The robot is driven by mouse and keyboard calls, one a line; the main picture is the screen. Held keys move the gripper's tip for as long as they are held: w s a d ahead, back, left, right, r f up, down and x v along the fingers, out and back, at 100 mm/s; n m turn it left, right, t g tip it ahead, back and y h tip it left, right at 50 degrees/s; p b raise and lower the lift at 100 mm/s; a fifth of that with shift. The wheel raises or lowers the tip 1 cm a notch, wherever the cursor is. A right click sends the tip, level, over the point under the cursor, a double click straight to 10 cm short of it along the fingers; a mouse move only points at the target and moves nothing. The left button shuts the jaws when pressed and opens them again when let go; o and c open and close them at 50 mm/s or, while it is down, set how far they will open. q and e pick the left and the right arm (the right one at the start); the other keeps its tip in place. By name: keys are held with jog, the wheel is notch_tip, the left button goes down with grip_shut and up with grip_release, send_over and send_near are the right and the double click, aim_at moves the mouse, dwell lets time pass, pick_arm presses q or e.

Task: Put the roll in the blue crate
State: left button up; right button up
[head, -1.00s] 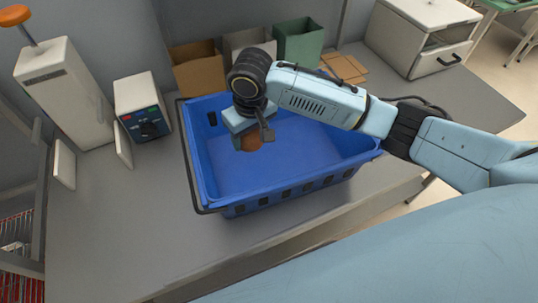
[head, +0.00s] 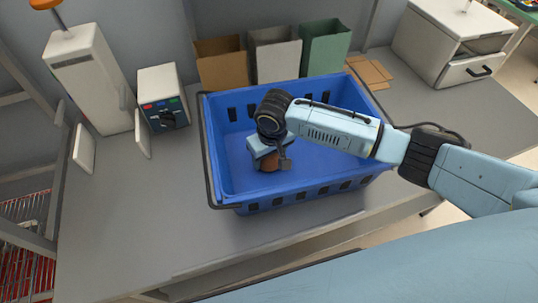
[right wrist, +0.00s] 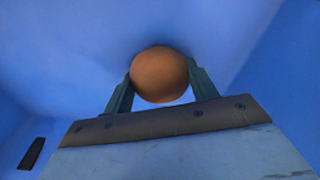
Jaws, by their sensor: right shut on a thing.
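The roll (right wrist: 160,75) is round and brown. In the right wrist view it sits between the two fingers of my right gripper (right wrist: 160,85), which is shut on it. In the head view the roll (head: 267,163) shows partly below my right gripper (head: 272,160); the rest of it is hidden. The gripper and roll are inside the blue crate (head: 300,188), towards its left part, low between the walls. I cannot tell whether the roll touches the crate floor. My left gripper is not in view.
The crate stands on a grey counter (head: 130,230). Brown, white and green bins (head: 324,48) stand behind it. A white box with a dial (head: 163,97) is to its left. A white drawer unit (head: 455,42) is at the back right. The counter's front left is clear.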

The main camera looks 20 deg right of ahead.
aim_at(272, 159)
jog(key=shift+f, duration=0.15)
jog(key=o, duration=1)
jog(key=shift+c, duration=0.2)
notch_tip(272, 159, up, 12)
jog(key=s+p, duration=0.1)
jog(key=shift+s+d+r, duration=0.2)
